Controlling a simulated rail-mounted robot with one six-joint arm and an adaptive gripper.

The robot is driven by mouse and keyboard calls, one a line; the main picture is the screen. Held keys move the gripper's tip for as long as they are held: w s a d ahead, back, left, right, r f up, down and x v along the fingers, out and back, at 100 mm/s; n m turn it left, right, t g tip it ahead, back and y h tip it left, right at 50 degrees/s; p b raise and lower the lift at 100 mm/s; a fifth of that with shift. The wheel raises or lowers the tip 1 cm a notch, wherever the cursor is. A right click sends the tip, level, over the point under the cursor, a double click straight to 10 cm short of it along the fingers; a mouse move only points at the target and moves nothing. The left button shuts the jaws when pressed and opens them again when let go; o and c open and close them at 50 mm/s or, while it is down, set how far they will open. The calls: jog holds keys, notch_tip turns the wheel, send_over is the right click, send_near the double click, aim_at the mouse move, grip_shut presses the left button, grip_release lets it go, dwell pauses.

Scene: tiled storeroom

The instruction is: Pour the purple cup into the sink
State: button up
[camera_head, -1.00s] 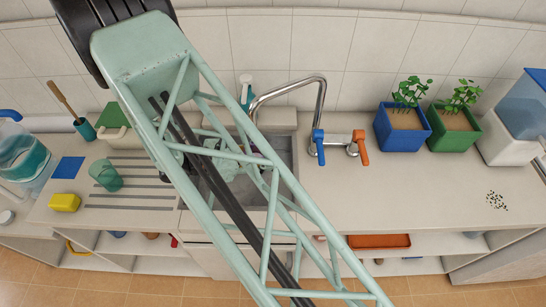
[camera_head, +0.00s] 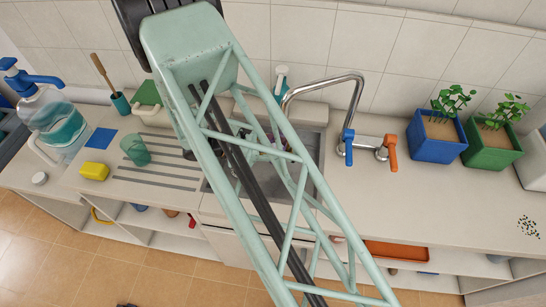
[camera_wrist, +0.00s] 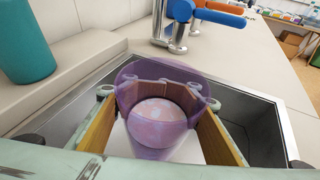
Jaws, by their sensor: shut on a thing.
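The purple cup (camera_wrist: 155,125) is see-through and sits between the two fingers of my gripper (camera_wrist: 158,98) in the wrist view. My gripper is shut on it. A pale pinkish mass shows inside the cup. The cup is over the grey metal sink (camera_wrist: 240,105), whose walls show on both sides of it. In the head view my arm covers most of the sink (camera_head: 312,145), and the cup is largely hidden behind it. I cannot tell the cup's exact tilt.
The tap (camera_head: 357,95) with blue and orange handles stands right of the sink. A teal soap bottle (camera_head: 280,82) is behind the sink. A green cup (camera_head: 135,150) and yellow sponge (camera_head: 94,171) are left. Blue (camera_head: 436,138) and green (camera_head: 492,146) planters stand right.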

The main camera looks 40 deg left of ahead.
jog(key=a+f+b, duration=0.1)
jog(key=a+f, duration=0.1)
jog(key=a, duration=0.4)
jog(key=shift+s+a, duration=0.2)
jog(key=shift+a, duration=0.05)
jog(key=shift+b, duration=0.3)
jog(key=a+m+y+b, duration=0.1)
jog(key=m+b, duration=0.1)
jog(key=b, duration=0.1)
jog(key=w+a+m+t+y+b, duration=0.1)
jog(key=m+y+b, duration=0.1)
jog(key=b, duration=0.1)
jog(key=a+m+t+y+b, duration=0.1)
jog(key=m+b, duration=0.1)
jog(key=b, duration=0.2)
jog(key=shift+w+a+r+y, duration=0.2)
jog(key=shift+r+y, duration=0.05)
jog(key=shift+y, duration=0.05)
jog(key=m+b, duration=0.1)
jog(key=b, duration=0.2)
jog(key=shift+d+f+b, duration=0.1)
jog(key=shift+f+b, duration=0.2)
jog(key=shift+f, duration=0.1)
jog(key=shift+r, duration=0.15)
